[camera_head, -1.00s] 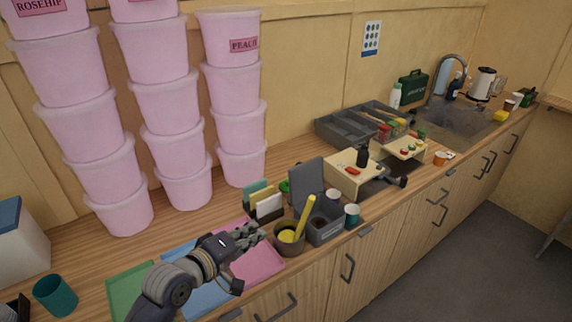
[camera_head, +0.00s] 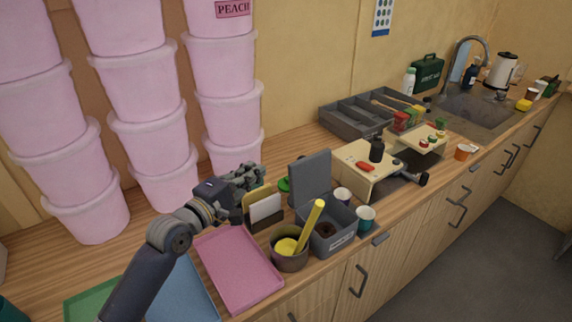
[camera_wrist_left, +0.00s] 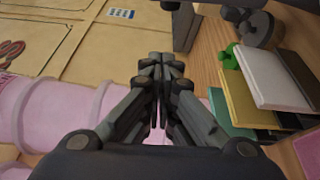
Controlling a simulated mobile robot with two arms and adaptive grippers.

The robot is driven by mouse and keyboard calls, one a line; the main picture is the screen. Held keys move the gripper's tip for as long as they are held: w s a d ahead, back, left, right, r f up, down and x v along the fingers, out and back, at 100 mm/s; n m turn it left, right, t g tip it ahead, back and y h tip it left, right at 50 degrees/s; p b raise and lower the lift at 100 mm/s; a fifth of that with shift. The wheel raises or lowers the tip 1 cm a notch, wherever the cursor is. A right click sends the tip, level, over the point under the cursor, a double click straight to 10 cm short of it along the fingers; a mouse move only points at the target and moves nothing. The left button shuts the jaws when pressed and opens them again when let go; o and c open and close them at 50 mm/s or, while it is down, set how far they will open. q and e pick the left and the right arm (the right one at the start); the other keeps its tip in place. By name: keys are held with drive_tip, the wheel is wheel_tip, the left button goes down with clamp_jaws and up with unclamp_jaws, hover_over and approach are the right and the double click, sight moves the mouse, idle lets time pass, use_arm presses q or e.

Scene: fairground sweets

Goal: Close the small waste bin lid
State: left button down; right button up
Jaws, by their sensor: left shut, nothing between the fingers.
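The small grey waste bin (camera_head: 335,243) stands near the counter's front edge in the head view, with something dark inside. Its lid (camera_head: 310,178) stands open, upright at the bin's back left side. My left gripper (camera_head: 260,173) is shut and empty, raised left of the lid and above the holder with upright cards, apart from the lid. In the left wrist view the closed fingertips (camera_wrist_left: 162,62) point toward the wall. A dark grey panel at the top of that view may be the lid; I cannot tell. My right gripper is not in view.
A brown pot (camera_head: 289,257) with a yellow-handled tool stands left of the bin. A teal cup (camera_head: 366,218) and a pale cup (camera_head: 343,195) stand close by. The card holder (camera_head: 266,213), pink tray (camera_head: 238,268) and stacked pink tubs (camera_head: 160,140) lie left.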

sight(307, 175)
use_arm(q)
drive_tip(key=a+f+p+x, duration=0.1)
drive_tip(key=p+x, duration=0.1)
drive_tip(key=x, duration=0.9)
drive_tip(key=s+d+p, duration=0.2)
drive_tip(key=s, duration=0.1)
drive_tip(key=shift+d+r, duration=0.2)
drive_tip(key=shift+d, duration=0.2)
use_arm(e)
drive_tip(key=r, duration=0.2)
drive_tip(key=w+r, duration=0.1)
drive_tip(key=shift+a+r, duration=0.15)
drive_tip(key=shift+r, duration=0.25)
use_arm(q)
drive_tip(key=shift+s+r, duration=0.1)
drive_tip(key=shift+s, duration=0.05)
